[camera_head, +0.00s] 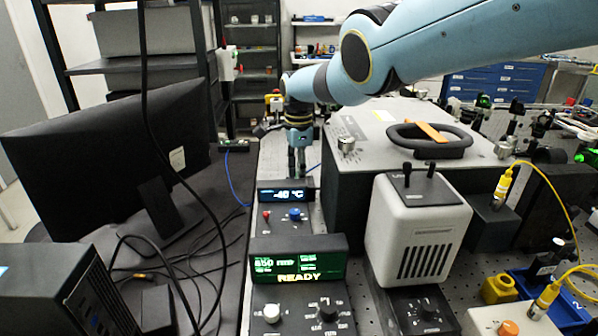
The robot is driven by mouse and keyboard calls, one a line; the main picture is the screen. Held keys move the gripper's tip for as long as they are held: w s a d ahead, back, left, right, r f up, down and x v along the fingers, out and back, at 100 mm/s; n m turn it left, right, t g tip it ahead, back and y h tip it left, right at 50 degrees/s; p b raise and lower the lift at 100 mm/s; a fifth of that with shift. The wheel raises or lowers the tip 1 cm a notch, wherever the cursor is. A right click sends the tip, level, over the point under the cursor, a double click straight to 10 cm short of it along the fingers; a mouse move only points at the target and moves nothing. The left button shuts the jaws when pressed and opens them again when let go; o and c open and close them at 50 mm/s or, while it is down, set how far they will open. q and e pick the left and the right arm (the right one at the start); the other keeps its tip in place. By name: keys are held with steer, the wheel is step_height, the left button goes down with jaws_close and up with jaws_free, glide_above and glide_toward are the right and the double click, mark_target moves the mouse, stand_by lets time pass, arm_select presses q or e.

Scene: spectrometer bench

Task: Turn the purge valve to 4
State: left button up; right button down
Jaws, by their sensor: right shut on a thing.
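My right gripper (297,163) points down behind the small display reading -40 °C (286,191), left of the large grey box. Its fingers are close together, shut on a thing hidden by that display. I cannot make out the purge valve or its setting there. A black dial knob (429,309) with marks around it sits on a dark panel below the white vented box, with no gripper at it. My left gripper is not in view.
A green READY display (298,261) stands in front, with a white knob (271,312) and a black knob (327,309). The grey box (360,190) and white vented box (418,228) stand to the right. A black monitor (110,165) and loose cables are at left.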

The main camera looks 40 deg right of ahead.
steer(key=m, duration=0.4)
steer(key=shift+m, duration=0.3)
stand_by(0.3)
steer(key=c, duration=1.2)
jaws_free()
steer(key=shift+w, duration=0.1)
steer(key=shift+w+d+r, duration=0.1)
steer(key=shift+d+r, duration=0.05)
steer(key=shift+r, duration=0.65)
step_height(320, 180, up, 10)
steer(key=shift+r, duration=0.2)
